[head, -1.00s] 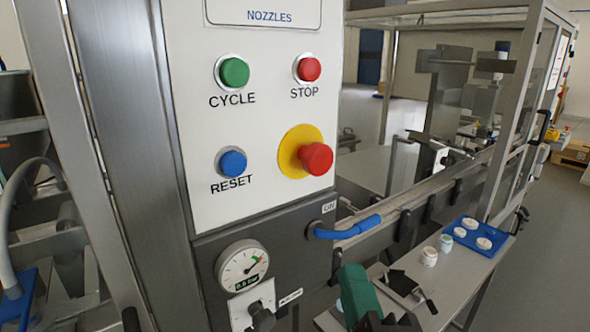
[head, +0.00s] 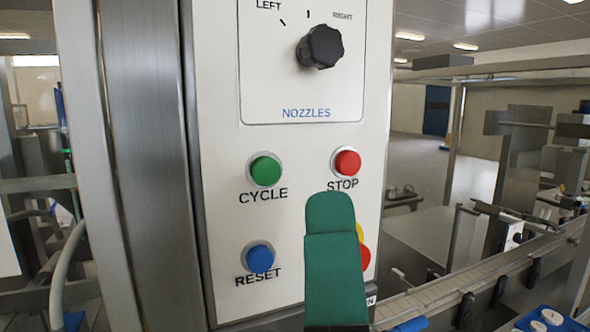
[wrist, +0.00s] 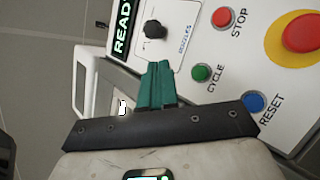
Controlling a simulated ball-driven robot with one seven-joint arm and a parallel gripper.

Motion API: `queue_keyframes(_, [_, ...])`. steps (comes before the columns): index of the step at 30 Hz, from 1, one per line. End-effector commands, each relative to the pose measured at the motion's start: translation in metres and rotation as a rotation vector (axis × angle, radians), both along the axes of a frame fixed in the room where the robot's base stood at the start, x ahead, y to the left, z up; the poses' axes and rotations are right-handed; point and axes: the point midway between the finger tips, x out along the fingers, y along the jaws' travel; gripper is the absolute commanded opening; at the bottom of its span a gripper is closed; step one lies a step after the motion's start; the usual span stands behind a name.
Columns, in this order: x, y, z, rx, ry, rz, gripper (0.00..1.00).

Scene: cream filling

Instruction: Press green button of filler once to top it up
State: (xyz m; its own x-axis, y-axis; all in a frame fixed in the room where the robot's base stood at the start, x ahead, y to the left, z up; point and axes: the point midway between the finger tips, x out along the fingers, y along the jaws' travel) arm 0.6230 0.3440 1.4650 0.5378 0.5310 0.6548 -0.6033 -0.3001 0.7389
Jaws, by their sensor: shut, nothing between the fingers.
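The green CYCLE button (head: 265,170) is a round raised button on the filler's white control panel (head: 215,90). In the wrist view the green button (wrist: 201,72) lies to the right of the fingertips. My gripper (head: 331,212) has green fingers, pressed together and empty. In the head view it covers the area below the STOP button and lies right of the green button, not visibly touching it. The wrist view shows the shut fingers (wrist: 158,70) pointing toward the panel, with the tips near the selector knob.
A red STOP button (head: 346,163) is right of CYCLE, and a blue RESET button (head: 259,258) is below it. The red emergency button (wrist: 302,30) on yellow is mostly hidden behind my fingers in the head view. A black NOZZLES knob (head: 320,47) sits above. A conveyor (head: 440,290) runs at right.

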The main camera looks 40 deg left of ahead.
Motion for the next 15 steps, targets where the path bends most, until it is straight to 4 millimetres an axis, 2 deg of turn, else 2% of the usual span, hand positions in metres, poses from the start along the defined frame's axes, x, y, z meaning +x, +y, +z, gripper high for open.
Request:
queue_keyframes(8, [0.005,0.011,-0.002,-0.001,0.001,0.000,0.00])
queue_keyframes(15, [0.016,0.040,-0.003,0.000,0.000,0.001,0.00])
